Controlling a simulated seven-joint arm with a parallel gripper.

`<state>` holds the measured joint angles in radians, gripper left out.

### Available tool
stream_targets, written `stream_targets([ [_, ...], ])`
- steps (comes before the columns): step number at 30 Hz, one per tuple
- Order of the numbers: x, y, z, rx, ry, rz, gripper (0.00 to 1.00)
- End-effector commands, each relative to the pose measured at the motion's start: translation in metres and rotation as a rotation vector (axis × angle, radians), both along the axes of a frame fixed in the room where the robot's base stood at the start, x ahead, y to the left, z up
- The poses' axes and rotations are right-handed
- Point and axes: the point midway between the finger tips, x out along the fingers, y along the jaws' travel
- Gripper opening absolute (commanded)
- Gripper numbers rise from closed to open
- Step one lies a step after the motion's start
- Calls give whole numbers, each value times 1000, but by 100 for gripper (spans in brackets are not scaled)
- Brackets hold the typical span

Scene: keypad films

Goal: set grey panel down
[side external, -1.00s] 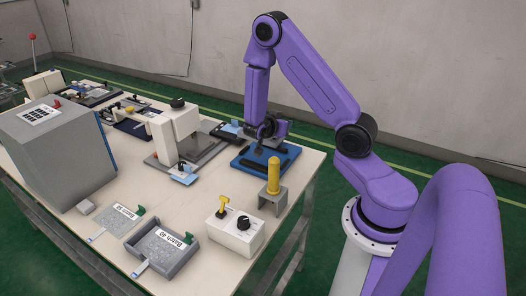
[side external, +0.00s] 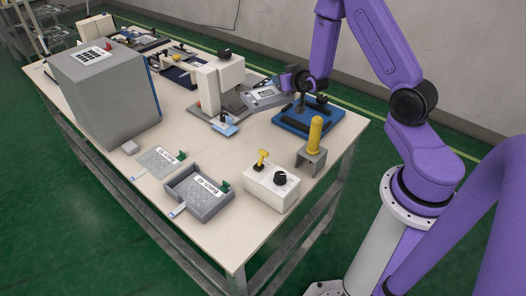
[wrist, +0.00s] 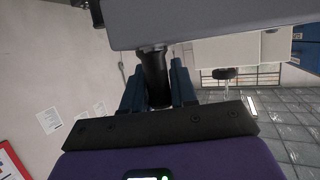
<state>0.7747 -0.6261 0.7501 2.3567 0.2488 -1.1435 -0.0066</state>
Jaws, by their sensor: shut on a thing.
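My gripper (side external: 288,83) is beside the press-like machine, near the back edge of the table. The grey panel (side external: 266,97), with a white keypad label, is held tilted at the gripper, close to the blue fixture (side external: 294,123). In the wrist view the blue fingers of my gripper (wrist: 156,80) are shut around a black knob (wrist: 153,68). The grey panel (wrist: 210,22) spans the top of that view, just beyond the knob. Whether the panel touches anything below is hard to tell.
A white and grey press-like machine (side external: 212,85) stands just left of the panel. A yellow post on a grey bracket (side external: 310,161) and a white control box (side external: 271,188) stand nearer the front. A grey tray (side external: 201,208) lies front left. Free table lies around the front.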

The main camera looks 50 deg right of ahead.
Motion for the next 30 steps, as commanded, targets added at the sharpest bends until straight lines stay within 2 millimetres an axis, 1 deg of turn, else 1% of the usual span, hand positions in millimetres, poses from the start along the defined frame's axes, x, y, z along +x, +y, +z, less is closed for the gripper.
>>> stream_targets([
  [3, 5, 21, -3, 2, 0, 150, 0],
  [7, 5, 46, -6, 2, 0, 320, 0],
  [12, -2, 80, -9, 2, 1, 534, 0],
  [15, -8, 95, -10, 2, 0, 637, 0],
  [18, -14, 107, -11, 2, 0, 714, 0],
  [23, -20, 117, -13, 3, 0, 778, 0],
  [26, -21, 119, -21, 5, 1, 790, 0],
  [30, -22, 119, -41, 6, 3, 791, 0],
])
